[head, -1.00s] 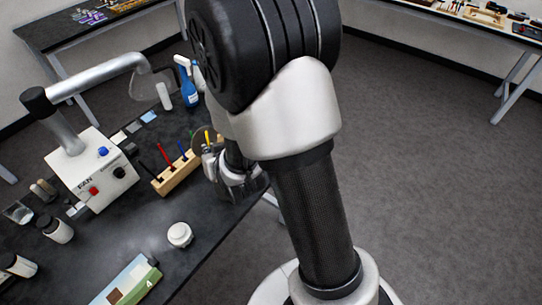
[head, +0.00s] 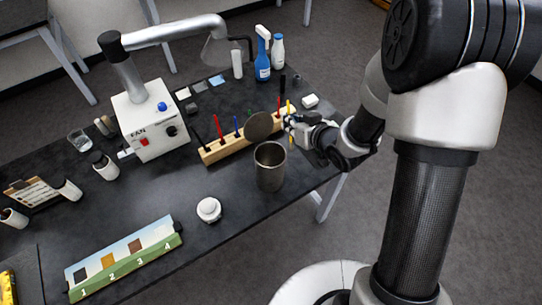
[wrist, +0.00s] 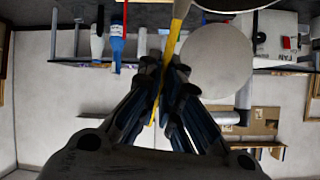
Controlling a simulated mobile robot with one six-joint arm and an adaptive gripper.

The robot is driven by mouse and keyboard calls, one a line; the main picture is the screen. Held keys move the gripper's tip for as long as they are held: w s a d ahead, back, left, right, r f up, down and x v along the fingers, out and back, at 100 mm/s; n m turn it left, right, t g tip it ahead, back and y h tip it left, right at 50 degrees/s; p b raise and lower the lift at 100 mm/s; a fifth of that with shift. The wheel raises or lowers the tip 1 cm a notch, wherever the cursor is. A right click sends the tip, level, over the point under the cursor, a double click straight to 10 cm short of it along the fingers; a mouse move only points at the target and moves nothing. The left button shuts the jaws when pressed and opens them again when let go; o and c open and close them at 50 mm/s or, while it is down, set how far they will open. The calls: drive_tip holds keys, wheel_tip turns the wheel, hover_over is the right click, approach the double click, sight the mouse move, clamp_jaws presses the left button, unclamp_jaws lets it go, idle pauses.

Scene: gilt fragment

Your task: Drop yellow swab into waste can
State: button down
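The yellow swab (head: 289,106) stands upright at the right end of the wooden rack, by my gripper (head: 290,122). In the wrist view the thin yellow swab (wrist: 170,48) runs between the fingers of my gripper (wrist: 166,68), which are close in on both sides of it. They look shut on it. I cannot tell whether its end is clear of the rack. The waste can (head: 270,172) is a grey metal cylinder, open at the top, in front of the rack. Its round lid (head: 258,126) stands up behind it and shows large in the wrist view (wrist: 217,60).
The wooden rack (head: 226,149) holds black, red and blue sticks left of my gripper. A white fan box (head: 150,122) stands behind left. Blue spray bottle (head: 262,62) is at the back. A white round jar (head: 208,209) and numbered board (head: 124,262) lie in front.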

drive_tip(key=s+a+r+n+g+y+p, duration=0.3)
drive_tip(key=a+r+n+p, duration=0.1)
drive_tip(key=a+r+p, duration=0.15)
drive_tip(key=f+b, duration=0.4)
drive_tip(key=d+f+b, duration=0.1)
drive_tip(key=f+b, duration=0.1)
drive_tip(key=shift+w+f, duration=0.1)
drive_tip(key=shift+f, duration=0.05)
drive_tip(key=c, duration=1.7)
unclamp_jaws()
drive_tip(key=v, duration=1.2)
